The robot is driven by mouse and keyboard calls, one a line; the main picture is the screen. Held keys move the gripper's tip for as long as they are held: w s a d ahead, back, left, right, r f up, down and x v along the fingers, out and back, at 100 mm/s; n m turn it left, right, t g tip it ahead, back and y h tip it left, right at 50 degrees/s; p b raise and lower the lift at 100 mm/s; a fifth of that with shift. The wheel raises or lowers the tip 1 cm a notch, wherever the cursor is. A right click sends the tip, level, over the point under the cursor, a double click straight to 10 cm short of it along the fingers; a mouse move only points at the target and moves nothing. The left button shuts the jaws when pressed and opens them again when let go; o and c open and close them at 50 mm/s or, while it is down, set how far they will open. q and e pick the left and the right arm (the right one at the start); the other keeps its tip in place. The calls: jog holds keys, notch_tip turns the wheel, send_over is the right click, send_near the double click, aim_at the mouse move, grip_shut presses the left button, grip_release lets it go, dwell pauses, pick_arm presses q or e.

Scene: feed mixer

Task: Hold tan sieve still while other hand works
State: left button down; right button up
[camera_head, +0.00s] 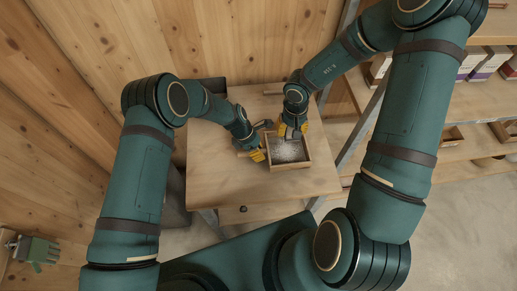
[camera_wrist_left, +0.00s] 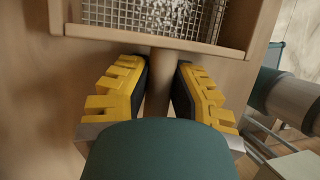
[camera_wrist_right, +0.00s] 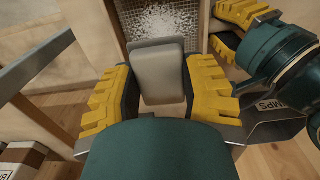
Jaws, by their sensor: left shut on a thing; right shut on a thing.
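The tan sieve (camera_head: 305,150) is a square wooden frame with a wire mesh, lying on the table. White grainy stuff lies on its mesh, also visible in the left wrist view (camera_wrist_left: 150,14). My left gripper (camera_head: 262,150) is at the sieve's left side, shut on its tan handle (camera_wrist_left: 161,75). My right gripper (camera_head: 292,133) is over the sieve's far side. It is shut on a grey flat-sided block or scraper (camera_wrist_right: 158,70), whose far end is over the mesh beside the white stuff. Whether it touches the mesh I cannot tell.
A shelf with boxes (camera_head: 485,65) stands at the right. A plank wall (camera_head: 90,60) is at the left and back.

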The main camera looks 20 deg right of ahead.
pick_arm(q)
jog(key=shift+f, duration=0.25)
jog(key=shift+f, duration=0.3)
dwell(0.8)
jog(key=shift+c, duration=2.3)
grip_release()
jog(key=shift+r, duration=0.6)
jog(key=shift+f, duration=0.6)
grip_shut()
